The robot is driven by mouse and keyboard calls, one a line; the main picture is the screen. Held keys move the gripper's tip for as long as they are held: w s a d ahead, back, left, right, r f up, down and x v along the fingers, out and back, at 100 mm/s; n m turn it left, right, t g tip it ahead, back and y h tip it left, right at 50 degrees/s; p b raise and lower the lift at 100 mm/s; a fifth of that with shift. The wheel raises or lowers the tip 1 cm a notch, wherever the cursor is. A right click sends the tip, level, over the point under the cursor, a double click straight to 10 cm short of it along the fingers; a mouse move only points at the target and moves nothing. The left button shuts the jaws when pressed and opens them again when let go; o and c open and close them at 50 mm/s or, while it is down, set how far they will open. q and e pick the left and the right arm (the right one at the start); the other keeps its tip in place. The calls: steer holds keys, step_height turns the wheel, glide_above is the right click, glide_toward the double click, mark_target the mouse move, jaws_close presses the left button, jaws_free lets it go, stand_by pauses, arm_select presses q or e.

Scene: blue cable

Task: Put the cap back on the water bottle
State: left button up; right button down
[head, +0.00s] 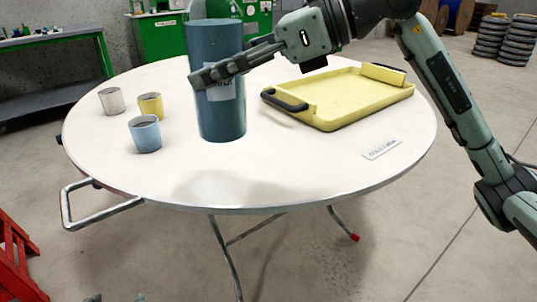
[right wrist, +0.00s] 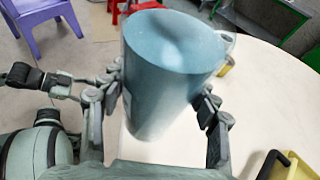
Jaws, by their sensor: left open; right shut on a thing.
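A large blue bottle (head: 220,112) with a pale label stands upright in the head view, over the white round table. My right gripper (head: 208,75) reaches across from the right and is shut on its upper part. In the right wrist view the bottle (right wrist: 165,75) sits between the two fingers, with its smooth blue end toward the camera. A shadow lies on the table in front of it; I cannot tell whether its base touches. I see no separate cap. Only small tips of my left gripper (head: 116,298) show at the bottom edge of the head view, apart and empty.
White (head: 111,100), yellow (head: 151,105) and blue (head: 145,134) cups stand on the table's left side. A yellow tray (head: 335,118) with dark handles and a small label card (head: 382,149) lie to the right. The table's (head: 300,180) front is clear.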

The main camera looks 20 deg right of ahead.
steer(key=shift+r, duration=0.15)
arm_select(q)
steer(key=d+r, duration=0.1)
steer(key=w+d+r+t+h, duration=0.1)
steer(key=d+r+t+b, duration=0.1)
steer(key=r, duration=0.1)
steer(key=shift+w+h, duration=0.3)
steer(key=shift+w, duration=0.1)
arm_select(e)
steer(key=w+d+f, duration=0.6)
steer(key=d+f, duration=0.1)
steer(key=d, duration=0.3)
steer(key=shift+f, duration=0.1)
arm_select(q)
steer(key=shift+w+d+r+t, duration=0.25)
steer(key=shift+d+r+t, duration=0.4)
steer(key=shift+r+t, duration=0.2)
arm_select(e)
step_height(320, 180, down, 4)
steer(key=shift+r, duration=0.1)
arm_select(q)
steer(key=shift+d+r+h+b, duration=0.15)
steer(key=shift+r+h+b, duration=0.1)
steer(key=shift+h+b, duration=0.05)
steer(key=shift+d+r, duration=0.15)
steer(key=shift+r, duration=0.05)
arm_select(e)
steer(key=shift+c, duration=2.2)
jaws_free()
steer(key=shift+f, duration=0.25)
